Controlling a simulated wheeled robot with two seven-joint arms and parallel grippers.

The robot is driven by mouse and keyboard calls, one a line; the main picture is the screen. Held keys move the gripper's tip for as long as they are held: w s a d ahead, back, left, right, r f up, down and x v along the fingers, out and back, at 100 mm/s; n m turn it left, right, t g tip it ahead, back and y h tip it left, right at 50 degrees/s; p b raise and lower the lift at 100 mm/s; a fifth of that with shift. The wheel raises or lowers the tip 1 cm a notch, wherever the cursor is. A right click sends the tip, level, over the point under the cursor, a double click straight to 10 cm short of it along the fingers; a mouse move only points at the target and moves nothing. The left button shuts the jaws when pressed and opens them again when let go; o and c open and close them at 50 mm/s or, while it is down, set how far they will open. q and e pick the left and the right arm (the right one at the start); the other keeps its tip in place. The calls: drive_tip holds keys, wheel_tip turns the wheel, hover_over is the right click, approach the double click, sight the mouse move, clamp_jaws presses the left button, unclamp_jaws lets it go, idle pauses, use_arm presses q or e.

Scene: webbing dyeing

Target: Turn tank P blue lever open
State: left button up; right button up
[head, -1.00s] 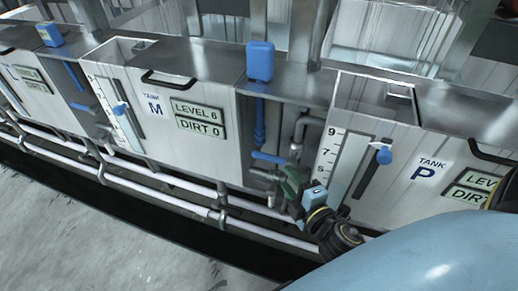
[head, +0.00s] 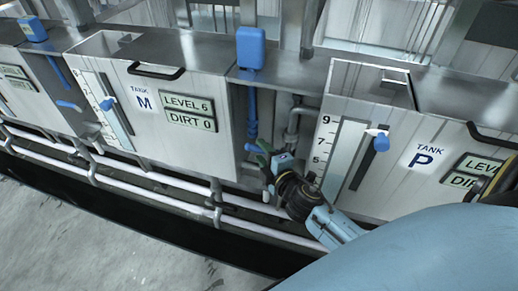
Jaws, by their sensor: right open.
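Tank P (head: 408,185) is the white tank at the right, with its name in blue on the front. A blue pipe (head: 252,110) runs down in the gap to its left. At the pipe's lower end a small blue lever part (head: 252,148) shows, with the rest hidden behind my gripper. A blue slider knob (head: 381,142) is on tank P's level gauge. My left gripper is not in view.
Tank M (head: 165,105) stands to the left, reading level 6, dirt 0. A blue box (head: 250,48) sits above the blue pipe. White pipes (head: 150,180) run low along the tank fronts. Grey floor (head: 70,230) is clear at lower left.

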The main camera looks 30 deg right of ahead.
drive_tip(key=shift+w+d+f, duration=0.1)
drive_tip(key=shift+w+f, duration=0.05)
drive_tip(key=shift+w, duration=1.15)
drive_tip(key=shift+c, duration=0.2)
clamp_jaws()
